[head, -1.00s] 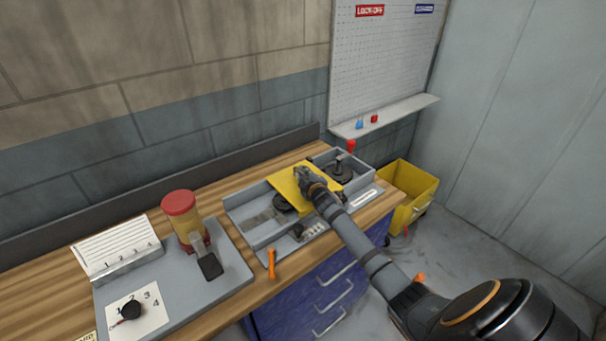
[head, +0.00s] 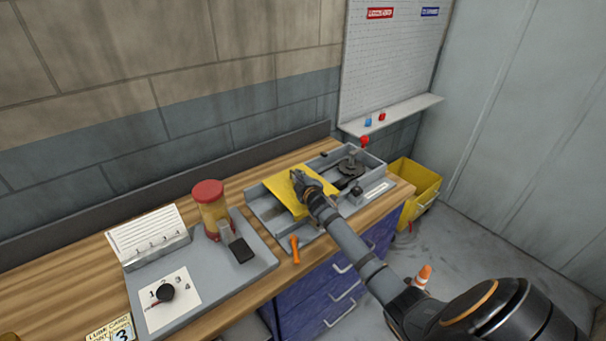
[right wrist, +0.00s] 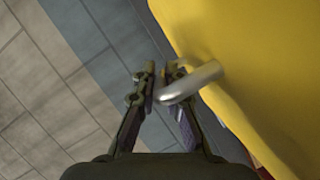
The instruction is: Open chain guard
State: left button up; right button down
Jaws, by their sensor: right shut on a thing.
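The yellow chain guard (head: 290,199) lies over the left and middle part of a grey open housing (head: 376,173) on the bench. In the right wrist view its yellow surface (right wrist: 265,60) fills the right side, with a bent silver handle (right wrist: 200,80) on it. My right gripper (head: 299,178) is at the guard, shut on the handle; its fingertips (right wrist: 159,82) meet at the handle's end. A dark round sprocket (head: 350,166) shows uncovered in the right part of the housing. What lies under the guard is hidden. My left gripper is not in view.
A grey plate (head: 255,258) with a red-capped yellow jar (head: 209,205) and a dial (head: 165,293) sits left. An orange-handled tool (head: 295,250) lies at the front edge. A yellow bin (head: 425,185) and orange cone (head: 423,276) stand on the floor at right.

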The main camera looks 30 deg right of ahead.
aim_at(284, 193)
jog(key=a, duration=0.4)
jog(key=shift+s, duration=0.15)
jog(key=shift+s+a+f, duration=0.15)
jog(key=shift+a, duration=1.2)
jog(key=c, duration=1.4)
grip_release()
jog(key=shift+d, duration=0.1)
jog(key=shift+c, duration=0.2)
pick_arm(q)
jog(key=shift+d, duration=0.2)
pick_arm(e)
jog(key=shift+o, duration=0.2)
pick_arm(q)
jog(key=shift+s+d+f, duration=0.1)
pick_arm(e)
jog(key=shift+s, duration=0.1)
